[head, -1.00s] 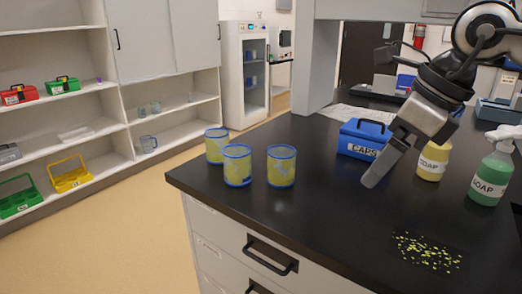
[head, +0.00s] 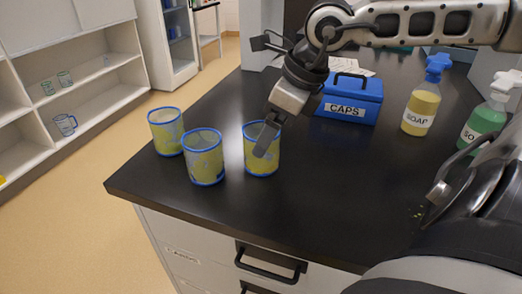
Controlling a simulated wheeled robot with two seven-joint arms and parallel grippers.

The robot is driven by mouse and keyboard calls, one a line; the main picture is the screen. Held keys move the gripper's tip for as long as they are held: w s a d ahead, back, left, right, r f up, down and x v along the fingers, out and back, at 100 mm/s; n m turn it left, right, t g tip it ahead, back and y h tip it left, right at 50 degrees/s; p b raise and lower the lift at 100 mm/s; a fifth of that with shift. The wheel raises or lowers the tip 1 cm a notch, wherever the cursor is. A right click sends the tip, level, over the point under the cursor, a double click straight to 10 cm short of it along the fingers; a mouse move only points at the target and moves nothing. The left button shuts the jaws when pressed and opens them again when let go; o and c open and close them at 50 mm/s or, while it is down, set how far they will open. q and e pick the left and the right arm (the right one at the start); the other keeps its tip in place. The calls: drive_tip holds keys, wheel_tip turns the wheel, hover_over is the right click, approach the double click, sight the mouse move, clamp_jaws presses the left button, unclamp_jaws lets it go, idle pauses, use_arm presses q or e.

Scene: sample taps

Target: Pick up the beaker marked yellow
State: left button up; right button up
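Three clear beakers with blue rims and yellowish sides stand upright on the black counter near its left corner: a left one (head: 166,132), a front one (head: 204,160) and a right one (head: 263,163). I cannot make out which of them bears a yellow mark. My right gripper (head: 266,146) comes in from the upper right and points down. Its finger overlaps the right beaker in the picture and hides part of it. I cannot tell whether it touches the beaker, or whether the fingers are apart. My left gripper is not in view.
A blue CAPS box (head: 350,102) stands behind and right of the beakers. A yellow soap bottle (head: 421,108) and a green one (head: 483,122) stand farther right. The counter front edge lies close to the beakers. The middle of the counter is clear.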

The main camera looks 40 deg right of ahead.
drive_tip(key=shift+w+x, duration=0.25)
drive_tip(key=shift+x, duration=1.3)
drive_tip(key=shift+w+x, duration=0.25)
drive_tip(key=shift+x, duration=1.35)
drive_tip(key=shift+d+r, duration=0.15)
drive_tip(key=c, duration=1)
